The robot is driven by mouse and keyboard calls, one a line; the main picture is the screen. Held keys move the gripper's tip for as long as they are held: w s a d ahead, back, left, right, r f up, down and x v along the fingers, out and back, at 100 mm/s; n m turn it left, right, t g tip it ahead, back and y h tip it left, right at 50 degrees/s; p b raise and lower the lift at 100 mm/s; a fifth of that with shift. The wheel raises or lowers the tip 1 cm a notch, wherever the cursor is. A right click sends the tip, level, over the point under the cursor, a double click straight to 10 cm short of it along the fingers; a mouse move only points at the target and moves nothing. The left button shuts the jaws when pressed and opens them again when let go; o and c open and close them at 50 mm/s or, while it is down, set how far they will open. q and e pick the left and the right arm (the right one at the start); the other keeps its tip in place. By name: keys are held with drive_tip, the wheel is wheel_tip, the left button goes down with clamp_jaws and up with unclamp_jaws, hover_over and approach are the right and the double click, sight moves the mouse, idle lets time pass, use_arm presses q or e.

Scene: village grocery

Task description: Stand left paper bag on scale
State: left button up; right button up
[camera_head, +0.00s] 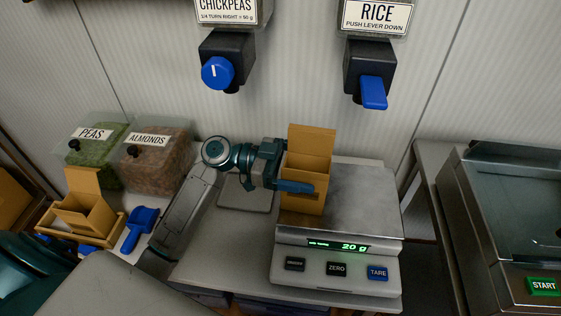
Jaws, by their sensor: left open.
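A brown paper bag (306,168) stands upright and open-topped on the left part of the scale's metal plate (365,197). The scale's green display (338,245) reads 20 g. My left gripper (307,184) comes in from the left at the bag. One dark blue finger lies across the bag's front; the other is hidden. The jaws are open around the bag. A second paper bag (86,216) sits in a wooden holder (62,232) at the left. My right gripper is not in view.
Peas (90,143) and almonds (152,155) bins stand at the back left, with a blue scoop (140,226) in front. Chickpeas (228,60) and rice (370,70) dispensers hang above the counter. A metal machine (510,220) stands right. The plate's right part is clear.

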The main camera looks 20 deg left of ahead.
sight(287, 166)
use_arm(q)
drive_tip(key=v, duration=0.1)
drive_tip(key=b+v, duration=0.1)
drive_tip(key=v, duration=0.1)
drive_tip(key=shift+a+f, duration=0.25)
drive_tip(key=shift+a, duration=0.1)
drive_tip(key=b+v, duration=0.2)
drive_tip(key=v, duration=0.4)
drive_tip(key=shift+a+r, duration=0.2)
drive_tip(key=shift+a, duration=0.15)
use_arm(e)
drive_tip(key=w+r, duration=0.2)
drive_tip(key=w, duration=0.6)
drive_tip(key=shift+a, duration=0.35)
use_arm(q)
drive_tip(key=shift+s, duration=0.1)
